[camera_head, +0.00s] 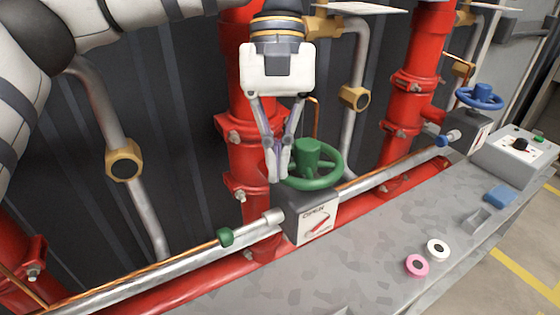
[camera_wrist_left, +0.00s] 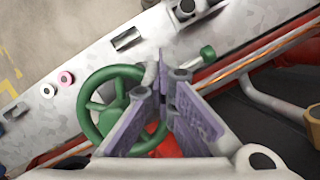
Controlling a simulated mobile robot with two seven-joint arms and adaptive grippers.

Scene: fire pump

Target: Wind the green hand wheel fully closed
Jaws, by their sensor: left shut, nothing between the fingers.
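The green hand wheel (camera_head: 314,165) sits on a grey valve box (camera_head: 312,216) with a white label carrying a red pointer, in the middle of the head view. In the left wrist view the wheel (camera_wrist_left: 98,92) shows its rim and spokes, partly hidden by my fingers. My left gripper (camera_head: 278,176) is shut and empty, pointing down at the wheel's left rim. In the left wrist view its fingertips (camera_wrist_left: 163,70) overlap the wheel's edge; I cannot tell if they touch it. My right gripper is not in view.
A blue hand wheel (camera_head: 480,97) stands at the far right beside a control box (camera_head: 517,152). Red pipes (camera_head: 250,120) rise behind the green wheel. Pink (camera_head: 417,266) and white (camera_head: 438,249) rings lie on the grey bench (camera_head: 375,262). A horizontal pipe (camera_head: 370,183) runs past the valve.

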